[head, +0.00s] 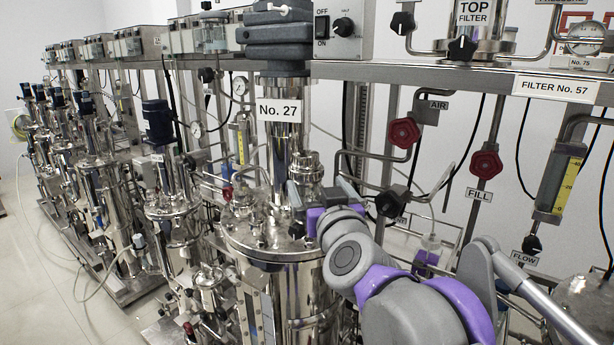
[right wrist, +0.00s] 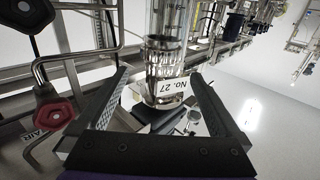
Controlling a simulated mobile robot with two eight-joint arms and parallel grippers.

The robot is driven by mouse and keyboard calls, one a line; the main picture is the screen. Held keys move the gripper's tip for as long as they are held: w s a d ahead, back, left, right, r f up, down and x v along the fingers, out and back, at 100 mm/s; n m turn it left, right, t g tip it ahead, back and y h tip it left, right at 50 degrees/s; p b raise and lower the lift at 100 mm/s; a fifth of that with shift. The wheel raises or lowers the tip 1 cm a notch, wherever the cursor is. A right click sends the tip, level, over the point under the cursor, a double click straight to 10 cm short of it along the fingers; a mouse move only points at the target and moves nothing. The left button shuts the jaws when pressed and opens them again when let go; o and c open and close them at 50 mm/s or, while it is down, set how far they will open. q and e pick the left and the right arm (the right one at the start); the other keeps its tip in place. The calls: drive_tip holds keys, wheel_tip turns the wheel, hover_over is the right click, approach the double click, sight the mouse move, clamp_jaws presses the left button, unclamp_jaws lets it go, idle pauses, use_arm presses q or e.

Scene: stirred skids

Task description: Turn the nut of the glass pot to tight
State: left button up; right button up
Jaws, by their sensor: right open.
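My right gripper (head: 322,190) reaches in from the lower right beside the No. 27 steel column; my own arm hides much of it. In the right wrist view the right gripper (right wrist: 158,78) is open, its two dark fingers wide apart with nothing gripped. Beyond the fingers a shiny cylinder with a slotted steel part (right wrist: 165,62) shows above an upside-down No. 27 label. I cannot tell whether this is the glass pot or its nut. A small clear vessel with purple contents (head: 428,256) stands right of my arm in the head view. My left gripper is out of view.
The steel tank lid (head: 262,240) and a domed steel fitting (head: 306,163) are close to my right gripper. Red valve knobs (head: 404,132) and pipes crowd the right side. Similar tanks line up at the left. Bare floor (head: 40,285) shows at lower left.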

sight(306, 167)
drive_tip(key=w, duration=0.3)
drive_tip(key=w+a+p, duration=0.1)
drive_tip(key=w, duration=0.3)
drive_tip(key=w+a+p, duration=0.1)
drive_tip(key=w, duration=0.2)
drive_tip(key=shift+w+a, duration=0.1)
drive_tip(key=shift+w, duration=0.1)
